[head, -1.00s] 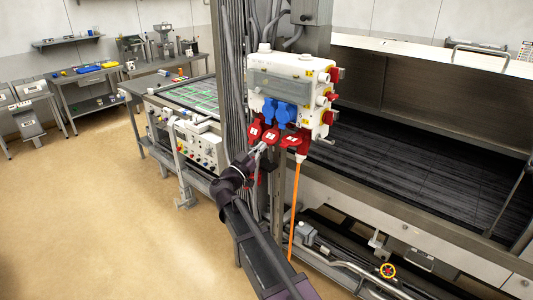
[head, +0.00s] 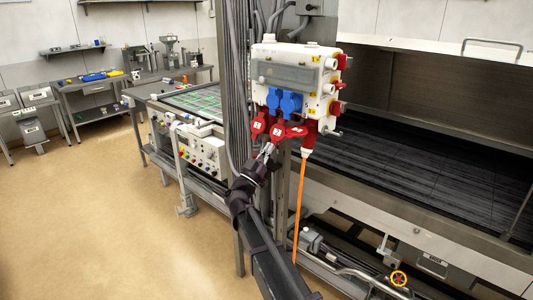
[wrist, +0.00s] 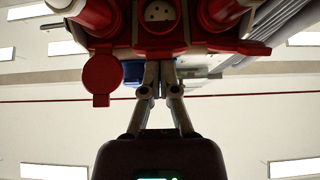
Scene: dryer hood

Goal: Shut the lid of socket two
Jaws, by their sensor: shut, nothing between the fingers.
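A row of red sockets with white labels hangs under a white box (head: 290,72). The left red socket (head: 258,126), the middle one (head: 278,131) and the right one (head: 297,131) show; I cannot read their numbers surely. In the wrist view an open socket face (wrist: 159,12) with holes shows at the top middle. A round red lid (wrist: 102,74) with a tab hangs to its left; which socket it belongs to I cannot tell. My gripper (head: 267,149) is shut and empty, just below the sockets; its fingers (wrist: 160,68) point up at the red housing. Contact is unclear.
Two blue sockets (head: 281,101) sit above the red ones. An orange cable (head: 299,210) hangs from the right red socket. Grey conduits (head: 236,90) stand left of the box. A large metal machine (head: 440,130) fills the right. The floor at left is clear.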

